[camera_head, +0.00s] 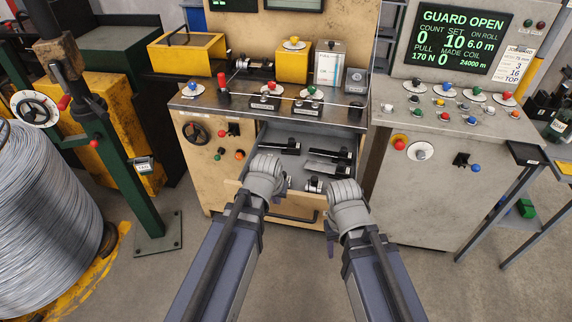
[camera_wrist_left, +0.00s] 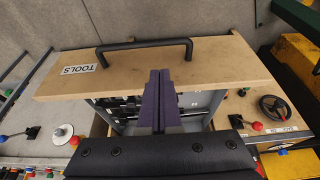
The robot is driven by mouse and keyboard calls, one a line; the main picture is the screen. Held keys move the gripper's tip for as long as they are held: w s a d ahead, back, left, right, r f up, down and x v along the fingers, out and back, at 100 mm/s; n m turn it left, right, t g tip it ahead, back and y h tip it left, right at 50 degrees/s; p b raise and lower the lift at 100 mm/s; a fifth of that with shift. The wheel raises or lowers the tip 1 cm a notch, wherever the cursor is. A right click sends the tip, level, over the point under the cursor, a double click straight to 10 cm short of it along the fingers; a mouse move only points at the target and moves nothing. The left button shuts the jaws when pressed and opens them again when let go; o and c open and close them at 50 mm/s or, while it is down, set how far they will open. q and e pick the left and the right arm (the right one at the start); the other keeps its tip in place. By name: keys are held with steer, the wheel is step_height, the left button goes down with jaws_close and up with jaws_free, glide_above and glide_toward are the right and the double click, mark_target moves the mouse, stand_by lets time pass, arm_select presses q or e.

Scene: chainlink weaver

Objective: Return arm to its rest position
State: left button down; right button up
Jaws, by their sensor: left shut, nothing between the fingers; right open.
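My left gripper (camera_head: 288,183) is over the open tool drawer in the head view, mostly hidden behind its own wrist. In the left wrist view its two dark purple fingers (camera_wrist_left: 158,98) are pressed together with nothing between them. They overlap the wooden front (camera_wrist_left: 220,62) of the drawer, clear of the black handle (camera_wrist_left: 145,45) in the picture. My right gripper (camera_head: 330,240) is near the drawer's right front corner. Its purple fingers are largely hidden by its wrist, and it is open. I cannot see anything held in it.
The drawer (camera_head: 232,188) stands pulled out, with several black tools (camera_head: 325,168) inside. A control cabinet with a "GUARD OPEN" screen (camera_head: 458,38) stands right. A large wire spool (camera_head: 45,190) and green post (camera_head: 130,180) stand left. Floor (camera_head: 160,280) is clear in front.

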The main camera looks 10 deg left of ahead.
arm_select(q)
steer(key=s+d+m+g, duration=0.1)
steer(key=s+d+g, duration=0.1)
steer(key=s+d, duration=0.2)
steer(key=s+d+f+m+g+y, duration=0.1)
steer(key=s+d, duration=0.3)
steer(key=s, duration=0.4)
steer(key=shift+s+f+m+g, duration=0.15)
steer(key=shift+s+m+g, duration=0.2)
steer(key=shift+m+g, duration=0.35)
stand_by(1.9)
